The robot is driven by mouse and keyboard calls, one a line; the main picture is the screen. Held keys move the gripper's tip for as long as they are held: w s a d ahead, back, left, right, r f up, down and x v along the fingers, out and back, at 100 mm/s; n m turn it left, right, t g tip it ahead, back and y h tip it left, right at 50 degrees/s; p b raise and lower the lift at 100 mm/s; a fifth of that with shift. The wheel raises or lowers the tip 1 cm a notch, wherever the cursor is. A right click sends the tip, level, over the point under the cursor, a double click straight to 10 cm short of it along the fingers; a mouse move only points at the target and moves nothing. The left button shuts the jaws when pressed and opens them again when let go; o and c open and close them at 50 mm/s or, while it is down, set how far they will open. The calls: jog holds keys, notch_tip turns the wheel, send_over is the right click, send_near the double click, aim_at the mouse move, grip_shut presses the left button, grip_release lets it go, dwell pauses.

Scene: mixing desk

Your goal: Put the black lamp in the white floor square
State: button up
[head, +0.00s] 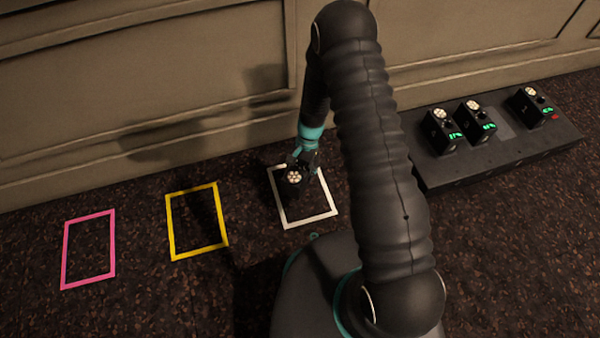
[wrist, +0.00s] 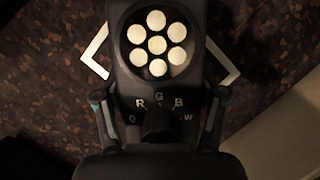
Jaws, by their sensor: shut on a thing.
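The black lamp (wrist: 158,83) has a round cluster of several pale bulbs and the letters R, G, B on its top. My gripper (wrist: 160,110) is shut on it, one finger on each side. In the head view the lamp (head: 294,177) is at my gripper (head: 303,163), over the upper left part of the white floor square (head: 322,214). Corners of the white square (wrist: 95,50) show on both sides of the lamp in the wrist view. I cannot tell whether the lamp touches the floor.
A yellow square (head: 172,235) and a pink square (head: 67,250) lie empty to the left. A black platform (head: 500,165) at the right bears three similar lamps (head: 438,130). A panelled wall (head: 150,80) runs behind the squares.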

jog(key=shift+f+b, duration=1.8)
jog(key=shift+f, duration=1.35)
jog(key=shift+f+b, duration=0.45)
jog(key=shift+f, duration=0.15)
jog(key=o, duration=1.9)
jog(key=v, duration=1.2)
